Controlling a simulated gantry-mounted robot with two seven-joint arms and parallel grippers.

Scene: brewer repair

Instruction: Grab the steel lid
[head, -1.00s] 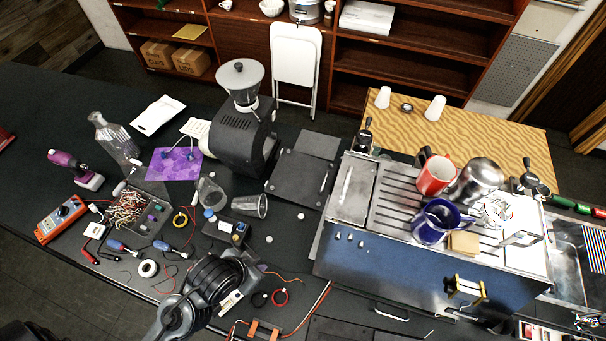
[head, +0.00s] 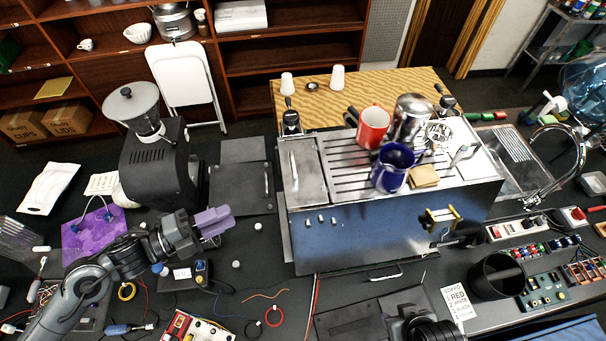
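A round grey metal lid with a dark knob (head: 131,103) sits on the glass hopper of the black grinder (head: 160,165). It is the only thing that looks like a steel lid. My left gripper (head: 215,222), with purple fingers, is over the counter, below and to the right of the grinder, apart from the lid. Its fingers look close together, and I cannot tell whether they are open. No held object is clear. Part of my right arm shows at the bottom edge, but its gripper cannot be made out.
The blue and steel brewer (head: 390,230) stands right of the grinder, with a red mug (head: 372,127), a blue mug (head: 392,168) and a steel pitcher (head: 411,118) on top. A folded white chair (head: 185,80) stands behind. Tools and wires clutter the counter at lower left.

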